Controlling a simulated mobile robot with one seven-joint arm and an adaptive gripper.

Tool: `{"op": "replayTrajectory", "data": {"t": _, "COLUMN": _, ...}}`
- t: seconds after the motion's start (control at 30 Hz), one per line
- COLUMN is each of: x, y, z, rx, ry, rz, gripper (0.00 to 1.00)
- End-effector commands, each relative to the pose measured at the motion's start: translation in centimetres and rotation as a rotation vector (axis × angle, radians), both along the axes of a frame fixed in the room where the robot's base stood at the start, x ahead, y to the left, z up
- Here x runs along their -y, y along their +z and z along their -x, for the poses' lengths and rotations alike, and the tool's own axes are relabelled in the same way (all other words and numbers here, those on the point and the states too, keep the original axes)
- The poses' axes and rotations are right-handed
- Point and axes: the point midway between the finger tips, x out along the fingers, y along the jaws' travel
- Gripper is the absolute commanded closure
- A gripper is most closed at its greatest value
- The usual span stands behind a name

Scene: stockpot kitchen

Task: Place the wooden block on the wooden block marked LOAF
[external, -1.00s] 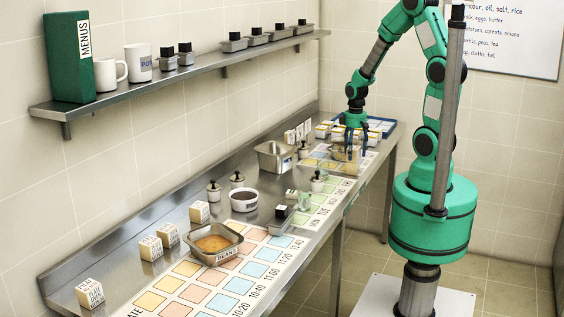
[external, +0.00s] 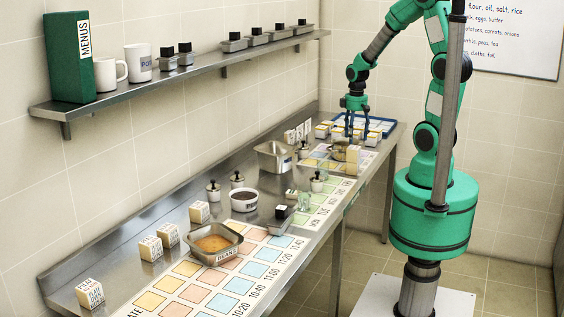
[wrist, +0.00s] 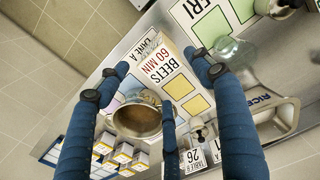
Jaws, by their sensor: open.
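My gripper (external: 353,132) is open and empty above the far end of the counter; its blue fingers point down. Below it, a pale wooden block (external: 353,154) stands at the board's edge. In the wrist view a block reading BEETS 60 MIN, LANE A (wrist: 165,65) shows between and beyond my spread fingers. A round metal pot (wrist: 137,120) is beside it, partly behind a finger; it also shows in the external view (external: 340,148). I cannot read LOAF on any block. Small wooden blocks stand at the near left, including one (external: 199,212) and another (external: 90,293).
A blue tray (external: 388,131) with several small boxes lies behind my gripper. A shelf (external: 190,72) runs along the wall.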

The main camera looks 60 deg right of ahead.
Motion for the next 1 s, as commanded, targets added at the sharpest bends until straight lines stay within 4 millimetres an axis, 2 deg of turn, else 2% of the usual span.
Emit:
{"op": "replayTrajectory", "data": {"t": 0.1, "x": 0.0, "y": 2.1, "z": -0.1, "rx": 0.003, "ry": 0.000, "rz": 0.001, "gripper": 0.34}}
{"op": "replayTrajectory", "data": {"t": 0.33, "x": 0.0, "y": 4.2, "z": 0.0, "rx": 0.000, "ry": 0.000, "rz": 0.000, "gripper": 0.34}}
{"op": "replayTrajectory", "data": {"t": 1.0, "x": 0.0, "y": 4.6, "z": 0.0, "rx": 0.000, "ry": 0.000, "rz": 0.000, "gripper": 0.34}}
